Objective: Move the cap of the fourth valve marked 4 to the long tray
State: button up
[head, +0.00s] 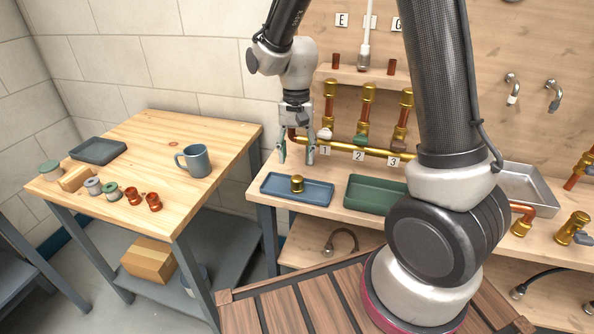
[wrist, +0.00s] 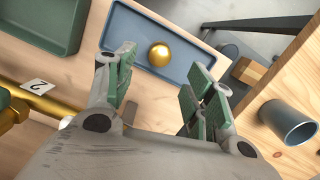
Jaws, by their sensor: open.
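A brass cap (head: 297,184) stands in the long blue tray (head: 325,193) on the workbench. The wrist view shows the cap (wrist: 159,55) from above, inside the blue tray (wrist: 196,47) and between my spread fingertips. My gripper (head: 296,157) points down above the blue tray, open and empty, apart from the cap. Its green-padded fingers (wrist: 162,75) are wide apart in the wrist view. Brass-topped valves stand on the pipe behind labels 1 (head: 324,150), 2 (head: 358,155) and 3 (head: 393,161). No label 4 or fourth valve shows; my arm covers the area right of label 3.
A green tray (head: 352,200) lies right of the blue one, and a metal tray (head: 540,198) is farther right. The brass pipe (head: 345,146) runs behind the trays. A side table at left holds a mug (head: 194,161), a dark tray (head: 97,151) and small fittings.

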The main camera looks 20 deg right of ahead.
jog(key=s+d+r+n+t, duration=0.1)
jog(key=s+d+r, duration=0.25)
jog(key=r, duration=0.35)
jog(key=s+d+r+n+t, duration=0.1)
jog(key=s+d+r+t, duration=0.2)
jog(key=r, duration=0.4)
jog(key=s+d+r+n, duration=0.1)
jog(key=s+d+r, duration=0.1)
jog(key=s+d, duration=0.2)
jog(key=s+d+r+n+t, duration=0.1)
jog(key=s+d+r+n, duration=0.1)
jog(key=s, duration=0.7)
jog(key=shift+s+d+r+t, duration=0.3)
jog(key=shift+d+r, duration=0.3)
jog(key=shift+d, duration=0.45)
jog(key=shift+c, duration=0.2)
